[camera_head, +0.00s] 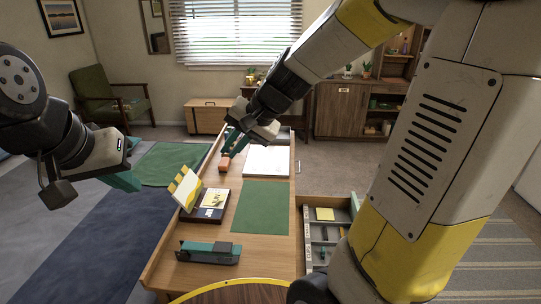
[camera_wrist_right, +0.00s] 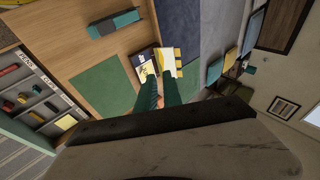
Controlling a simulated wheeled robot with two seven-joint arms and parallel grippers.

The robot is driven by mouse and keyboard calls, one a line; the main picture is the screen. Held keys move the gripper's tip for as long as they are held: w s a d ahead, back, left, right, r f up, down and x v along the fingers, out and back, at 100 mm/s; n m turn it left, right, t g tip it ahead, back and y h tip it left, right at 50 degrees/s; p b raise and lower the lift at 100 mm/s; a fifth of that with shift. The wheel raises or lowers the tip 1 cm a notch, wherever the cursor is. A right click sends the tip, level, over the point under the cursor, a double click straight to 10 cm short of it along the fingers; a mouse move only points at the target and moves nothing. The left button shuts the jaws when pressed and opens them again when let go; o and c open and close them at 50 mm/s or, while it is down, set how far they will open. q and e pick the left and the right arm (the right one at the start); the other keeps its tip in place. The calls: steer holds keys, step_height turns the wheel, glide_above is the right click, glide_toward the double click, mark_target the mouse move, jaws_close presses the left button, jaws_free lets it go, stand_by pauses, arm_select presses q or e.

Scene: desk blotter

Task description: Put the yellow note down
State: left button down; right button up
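A square yellow note (camera_head: 325,214) lies in the open drawer at the right of the desk; it also shows in the right wrist view (camera_wrist_right: 66,121). A yellow-and-white striped piece (camera_head: 187,187) stands tilted at the desk's left edge, beside a dark tray (camera_head: 203,215) bearing a pale yellowish sheet. I cannot tell whether that piece is a note. My right gripper (camera_head: 235,145) is over the far part of the desk, near a small orange block (camera_head: 223,164); its fingers look apart. My left gripper (camera_head: 124,180) is left of the desk, its finger gap hidden.
A green blotter (camera_head: 261,208) covers the desk's middle. White papers (camera_head: 268,161) lie behind it. A teal and dark box-like object (camera_head: 209,252) lies at the near left. The open drawer (camera_head: 313,230) has several compartments with small items. Bare wood surrounds the blotter's left side.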

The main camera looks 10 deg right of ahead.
steer(key=s+d+r+n+h, duration=0.1)
steer(key=s+d+r+n, duration=0.1)
steer(key=s+d, duration=0.2)
steer(key=s+d+r+n+t+h, duration=0.1)
steer(key=s+d+n+h, duration=0.1)
steer(key=s, duration=0.9)
steer(key=d+n, duration=0.1)
steer(key=d, duration=0.1)
steer(key=shift+d+r, duration=0.4)
steer(key=shift+s, duration=0.15)
